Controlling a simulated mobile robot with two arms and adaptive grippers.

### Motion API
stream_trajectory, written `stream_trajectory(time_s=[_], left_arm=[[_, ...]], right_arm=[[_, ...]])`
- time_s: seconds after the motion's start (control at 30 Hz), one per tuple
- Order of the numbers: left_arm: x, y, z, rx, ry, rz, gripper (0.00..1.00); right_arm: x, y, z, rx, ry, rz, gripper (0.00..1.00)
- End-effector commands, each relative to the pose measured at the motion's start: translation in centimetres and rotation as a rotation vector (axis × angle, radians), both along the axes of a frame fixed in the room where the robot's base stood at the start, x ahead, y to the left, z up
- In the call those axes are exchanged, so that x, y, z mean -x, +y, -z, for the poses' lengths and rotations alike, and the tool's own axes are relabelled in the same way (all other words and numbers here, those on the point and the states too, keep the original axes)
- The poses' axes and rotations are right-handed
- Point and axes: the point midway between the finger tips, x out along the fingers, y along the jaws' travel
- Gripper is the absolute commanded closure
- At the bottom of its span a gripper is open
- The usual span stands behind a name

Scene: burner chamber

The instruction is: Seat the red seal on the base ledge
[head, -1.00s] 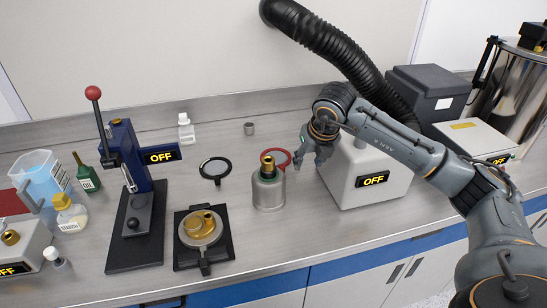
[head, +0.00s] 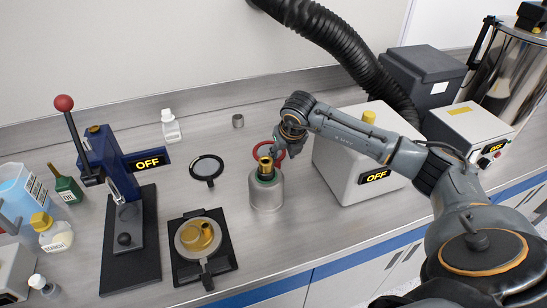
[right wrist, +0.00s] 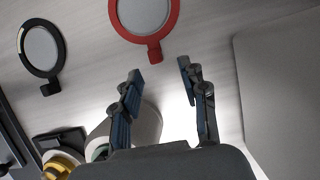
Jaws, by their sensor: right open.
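The red seal (head: 257,152) is a flat red ring on the bench behind the grey canister, partly hidden in the head view by the canister's brass top and my gripper. In the right wrist view the seal (right wrist: 173,29) shows a pale grey middle and a short tab pointing toward my fingers; its top is cut off. My right gripper (head: 281,146) is open and empty beside the seal; in the wrist view its fingertips (right wrist: 160,73) stand apart, with the tab just beyond the gap. I cannot tell which part is the base ledge. My left gripper is not in view.
The grey canister (head: 267,195) stands close in front of the seal. A similar black ring (head: 206,167) lies to its left. A brass-topped part (head: 198,237) sits on a black plate beside a lever press (head: 103,168). A white box (head: 345,165) stands right of my gripper.

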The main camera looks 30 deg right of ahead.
Motion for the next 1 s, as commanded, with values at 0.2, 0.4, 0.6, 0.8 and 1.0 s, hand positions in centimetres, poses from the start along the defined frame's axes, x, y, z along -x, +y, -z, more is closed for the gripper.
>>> stream_trajectory(time_s=[0.2, 0.4, 0.6, 0.8, 1.0], left_arm=[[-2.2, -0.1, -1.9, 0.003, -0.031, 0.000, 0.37], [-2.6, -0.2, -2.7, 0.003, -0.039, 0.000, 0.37], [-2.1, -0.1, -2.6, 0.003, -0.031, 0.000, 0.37], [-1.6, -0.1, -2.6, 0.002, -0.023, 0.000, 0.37], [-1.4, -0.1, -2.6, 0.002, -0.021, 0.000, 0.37]], right_arm=[[-1.0, 0.4, 1.7, -0.002, 0.004, 0.000, 0.57], [-2.1, 0.2, 4.4, -0.001, 0.003, 0.001, 0.57], [-2.3, 0.2, 4.9, 0.001, 0.000, -0.001, 0.57], [-2.3, 0.2, 4.9, 0.000, 0.000, -0.001, 0.77], [-2.3, 0.2, 4.9, 0.000, 0.000, 0.000, 1.00]])
